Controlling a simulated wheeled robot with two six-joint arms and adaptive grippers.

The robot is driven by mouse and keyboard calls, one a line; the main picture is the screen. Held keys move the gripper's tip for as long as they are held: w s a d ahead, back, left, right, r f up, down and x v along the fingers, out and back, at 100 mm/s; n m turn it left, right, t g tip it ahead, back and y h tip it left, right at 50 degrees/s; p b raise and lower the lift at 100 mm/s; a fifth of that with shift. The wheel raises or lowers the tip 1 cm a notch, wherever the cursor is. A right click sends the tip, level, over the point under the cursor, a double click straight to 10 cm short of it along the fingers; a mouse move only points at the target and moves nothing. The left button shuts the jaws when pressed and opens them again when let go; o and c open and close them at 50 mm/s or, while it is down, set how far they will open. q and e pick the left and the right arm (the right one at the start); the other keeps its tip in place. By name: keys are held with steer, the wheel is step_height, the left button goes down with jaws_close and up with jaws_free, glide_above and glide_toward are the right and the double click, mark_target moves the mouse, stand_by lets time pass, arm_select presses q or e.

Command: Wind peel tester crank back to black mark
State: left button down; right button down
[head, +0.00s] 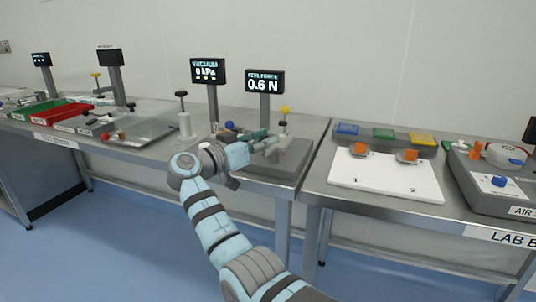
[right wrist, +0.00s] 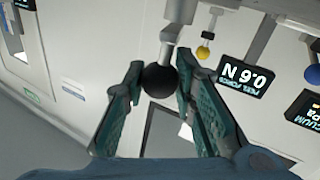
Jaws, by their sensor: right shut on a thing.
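The peel tester has a grey base (head: 292,158) on the steel bench, with a display (head: 265,83) on a post reading 0.6 N. Its crank ends in a black ball knob (right wrist: 160,79), which shows in the right wrist view below a light metal shaft. My right gripper (head: 262,142) reaches the tester from the front. In the right wrist view its teal fingers stand on both sides of the black knob, shut on it. The head view hides the knob behind my gripper. I cannot make out the black mark. My left gripper is not in view.
A vacuum display (head: 208,71) reading 0 kPa and a blue ball (head: 230,126) are left of the tester. A yellow knob (head: 285,110) tops a part at the tester's rear. A white board (head: 388,176) lies on the right bench, across a narrow gap.

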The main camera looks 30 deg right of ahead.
steer(key=shift+w+m+g, duration=0.15)
steer(key=shift+m+g, duration=0.15)
steer(key=shift+g, duration=0.1)
steer(key=c, duration=1.3)
jaws_free()
steer(key=s+a, duration=0.1)
steer(key=a, duration=1.1)
steer(key=shift+s, duration=0.25)
